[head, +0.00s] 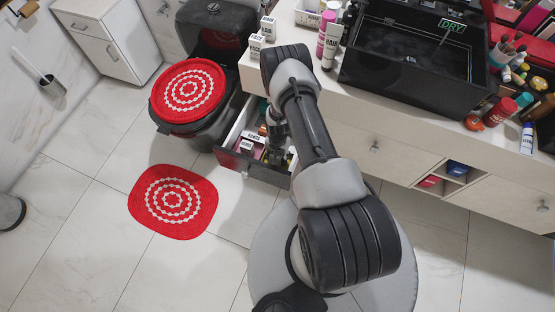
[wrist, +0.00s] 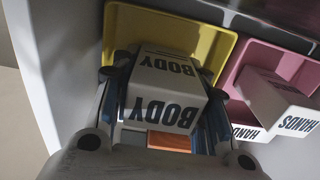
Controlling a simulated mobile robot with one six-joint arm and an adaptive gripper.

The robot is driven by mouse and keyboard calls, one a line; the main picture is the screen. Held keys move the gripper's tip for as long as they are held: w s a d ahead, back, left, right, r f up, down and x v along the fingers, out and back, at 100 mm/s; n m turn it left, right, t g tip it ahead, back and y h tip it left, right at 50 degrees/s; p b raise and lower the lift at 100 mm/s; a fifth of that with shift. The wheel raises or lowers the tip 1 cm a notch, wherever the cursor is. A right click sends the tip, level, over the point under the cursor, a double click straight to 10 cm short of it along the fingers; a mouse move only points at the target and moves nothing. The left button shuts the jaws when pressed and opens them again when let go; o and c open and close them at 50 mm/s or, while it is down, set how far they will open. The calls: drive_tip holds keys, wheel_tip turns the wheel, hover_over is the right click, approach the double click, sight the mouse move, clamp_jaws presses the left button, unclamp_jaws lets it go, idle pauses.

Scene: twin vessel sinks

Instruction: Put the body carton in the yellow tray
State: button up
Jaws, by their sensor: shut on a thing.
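The white body carton (wrist: 165,85), lettered BODY, is between the two fingers of my gripper (wrist: 167,68) in the wrist view. My gripper is shut on it. The yellow tray (wrist: 215,48) lies just beyond and around the carton's far end. The carton covers part of the tray. I cannot tell whether the carton touches the tray floor. In the head view my gripper (head: 277,130) reaches down into the open drawer, and my arm hides much of what is there.
A pink tray (wrist: 236,78) with white cartons lettered HANDS (wrist: 275,103) lies right of the yellow tray. The open drawer (head: 228,133) has raised walls. The counter (head: 335,110) overhangs beside it.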

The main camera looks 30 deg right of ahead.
drive_tip(key=shift+f, duration=0.65)
drive_tip(key=shift+f, duration=0.1)
drive_tip(key=o, duration=1.1)
